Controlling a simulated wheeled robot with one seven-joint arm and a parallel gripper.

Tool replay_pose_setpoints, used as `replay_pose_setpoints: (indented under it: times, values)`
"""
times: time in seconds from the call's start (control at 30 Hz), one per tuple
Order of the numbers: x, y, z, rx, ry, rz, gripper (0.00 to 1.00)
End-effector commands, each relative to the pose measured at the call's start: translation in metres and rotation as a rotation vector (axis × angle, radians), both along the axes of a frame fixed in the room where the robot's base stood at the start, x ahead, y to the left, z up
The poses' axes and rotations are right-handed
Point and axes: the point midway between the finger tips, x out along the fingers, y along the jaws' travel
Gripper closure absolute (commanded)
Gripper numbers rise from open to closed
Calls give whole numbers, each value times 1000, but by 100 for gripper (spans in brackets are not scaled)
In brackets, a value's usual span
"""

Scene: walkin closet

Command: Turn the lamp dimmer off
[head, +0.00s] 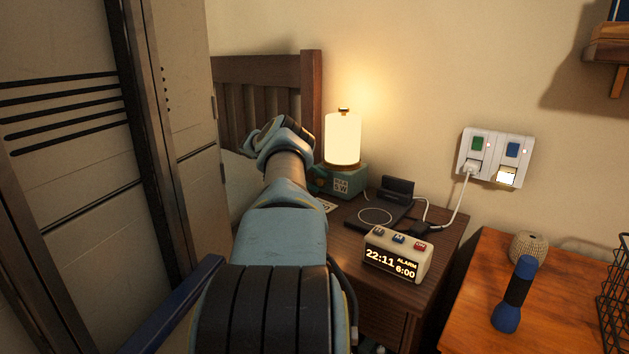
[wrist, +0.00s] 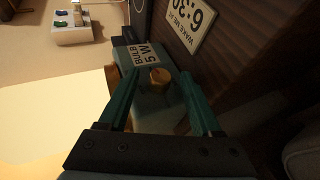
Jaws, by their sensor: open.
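The lamp (head: 342,138) is lit, with a glowing shade on a teal base (head: 352,182) at the back of the nightstand. In the wrist view the bright shade (wrist: 50,125) fills the lower left. The base there carries a "BULB 5 W" label (wrist: 140,57) and a round brass dimmer knob (wrist: 160,78). My gripper (wrist: 158,82) is open, its two teal fingers on either side of the knob in the picture. I cannot tell whether they touch it. In the head view my arm hides the gripper and the knob.
An alarm clock (head: 397,256) and a black charging stand (head: 382,212) share the nightstand (head: 350,255). A "WAKE ME AT 6:30" card (wrist: 188,22) lies near the base. A wall outlet plate (head: 495,157) with switches is at right. A wardrobe (head: 75,180) closes off the left.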

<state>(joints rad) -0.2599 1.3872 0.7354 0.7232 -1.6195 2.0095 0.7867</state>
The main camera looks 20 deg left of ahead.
Motion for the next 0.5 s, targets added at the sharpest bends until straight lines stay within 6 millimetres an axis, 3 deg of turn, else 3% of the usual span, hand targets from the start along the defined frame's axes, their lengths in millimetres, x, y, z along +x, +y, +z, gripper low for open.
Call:
replay_pose_setpoints:
  times: [0.27, 0.5]
  values:
    - [0, 0, 21, 0, -1, 0, 34]
    - [0, -1, 59, -1, -3, 0, 34]
